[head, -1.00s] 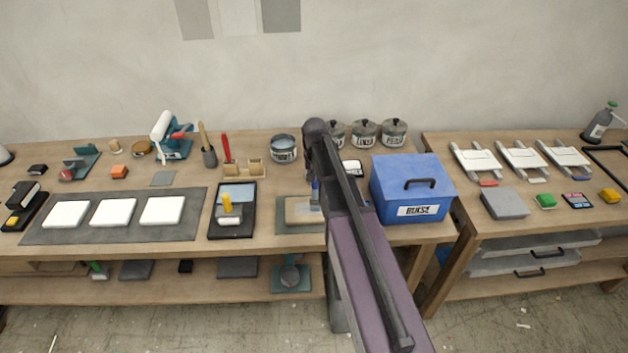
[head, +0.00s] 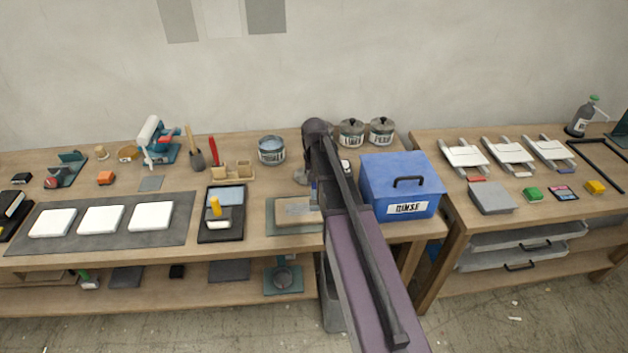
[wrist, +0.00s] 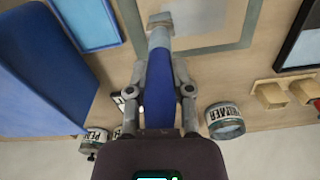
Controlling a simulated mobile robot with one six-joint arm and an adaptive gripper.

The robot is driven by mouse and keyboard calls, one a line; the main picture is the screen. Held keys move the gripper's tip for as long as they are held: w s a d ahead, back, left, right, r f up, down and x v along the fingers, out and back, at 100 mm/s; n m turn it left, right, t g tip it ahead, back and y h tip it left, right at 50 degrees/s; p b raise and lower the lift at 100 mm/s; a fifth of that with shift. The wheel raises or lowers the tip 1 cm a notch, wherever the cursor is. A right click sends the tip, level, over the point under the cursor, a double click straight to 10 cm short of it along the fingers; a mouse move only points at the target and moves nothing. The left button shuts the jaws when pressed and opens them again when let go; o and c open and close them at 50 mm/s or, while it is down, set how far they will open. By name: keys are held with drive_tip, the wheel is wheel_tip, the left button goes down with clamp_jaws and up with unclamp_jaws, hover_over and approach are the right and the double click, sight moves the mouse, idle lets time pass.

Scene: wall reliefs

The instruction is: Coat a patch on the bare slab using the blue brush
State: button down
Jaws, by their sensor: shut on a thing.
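The bare slab (head: 292,212) is a tan block on a grey-green mat (head: 283,230) at the middle bench's front edge, left of my arm. A greyish patch shows on its top. In the wrist view the slab (wrist: 207,14) is at the top, framed by the mat (wrist: 222,45). My gripper (wrist: 163,90) is shut on the blue brush (wrist: 158,98), its grey ferrule and pale bristles pointing towards the slab. The bristle end overlaps the slab's edge in the wrist view; I cannot tell if it touches. In the head view my arm mostly hides gripper and brush.
A blue box labelled RINSE (head: 403,190) stands close right of my arm. An open tin (head: 272,150) stands behind the slab, labelled like PRIMER in the wrist view (wrist: 225,120). Lidded tins (head: 381,131) stand behind. A black tray (head: 222,215) lies left of the slab.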

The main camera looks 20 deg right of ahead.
drive_tip(key=shift+w+d+r, duration=0.1)
drive_tip(key=shift+w+d, duration=0.05)
drive_tip(key=shift+w, duration=0.4)
drive_tip(key=shift+w+a, duration=0.2)
drive_tip(key=shift+a, duration=0.7)
drive_tip(key=shift+w+a, duration=0.2)
drive_tip(key=shift+a, duration=0.75)
drive_tip(key=shift+w+a, duration=0.2)
drive_tip(key=shift+a, duration=0.65)
drive_tip(key=shift+w+a, duration=0.2)
drive_tip(key=shift+a, duration=0.6)
drive_tip(key=shift+a, duration=0.1)
